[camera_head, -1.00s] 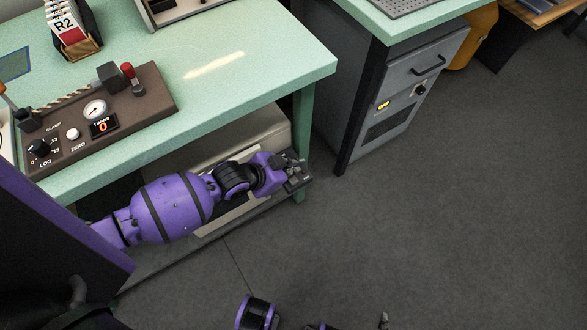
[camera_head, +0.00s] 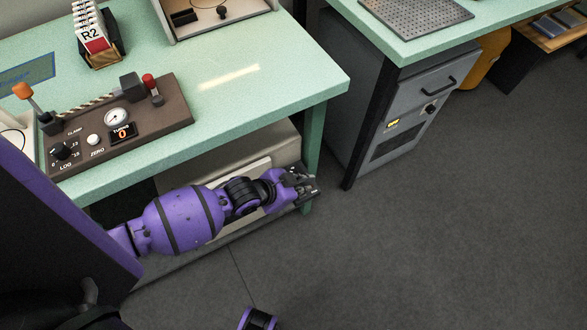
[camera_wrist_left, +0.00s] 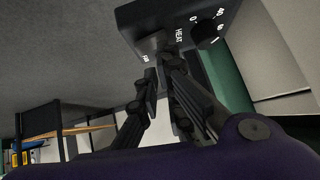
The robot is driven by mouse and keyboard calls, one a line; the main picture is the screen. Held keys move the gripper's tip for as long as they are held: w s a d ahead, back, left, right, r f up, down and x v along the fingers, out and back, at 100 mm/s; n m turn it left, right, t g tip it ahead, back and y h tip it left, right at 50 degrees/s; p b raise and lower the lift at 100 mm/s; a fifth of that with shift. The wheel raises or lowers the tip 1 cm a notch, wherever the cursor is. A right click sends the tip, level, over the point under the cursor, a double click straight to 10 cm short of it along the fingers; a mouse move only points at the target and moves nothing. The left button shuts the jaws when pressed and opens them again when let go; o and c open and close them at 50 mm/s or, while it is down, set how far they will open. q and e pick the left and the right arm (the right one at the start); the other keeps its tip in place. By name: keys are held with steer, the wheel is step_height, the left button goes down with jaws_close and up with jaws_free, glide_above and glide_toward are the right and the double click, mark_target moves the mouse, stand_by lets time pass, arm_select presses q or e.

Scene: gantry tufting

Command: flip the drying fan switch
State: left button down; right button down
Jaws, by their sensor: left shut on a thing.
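The black control box (camera_wrist_left: 150,22) shows close up at the top of the left wrist view, with a round HEAT knob (camera_wrist_left: 206,32) and a FAN label. My left gripper (camera_wrist_left: 160,75) has its fingers at the FAN end of the box, shut on the fan switch there. The switch itself is hidden between and behind the fingertips, so I cannot tell its position. In the head view my left gripper (camera_head: 300,184) is low at the right end of the green bench, by its front leg.
The green bench (camera_head: 265,90) stands above my left arm and carries a brown control panel (camera_head: 165,115) and a card rack (camera_head: 95,40). A grey cabinet (camera_head: 405,110) under a second bench stands to the right. The grey floor (camera_head: 430,250) at lower right is clear.

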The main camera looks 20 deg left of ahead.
arm_select(q)
steer(key=v, duration=1.1)
steer(key=shift+a+r, duration=0.3)
arm_select(e)
steer(key=shift+w, duration=0.1)
arm_select(q)
steer(key=shift+s, duration=0.1)
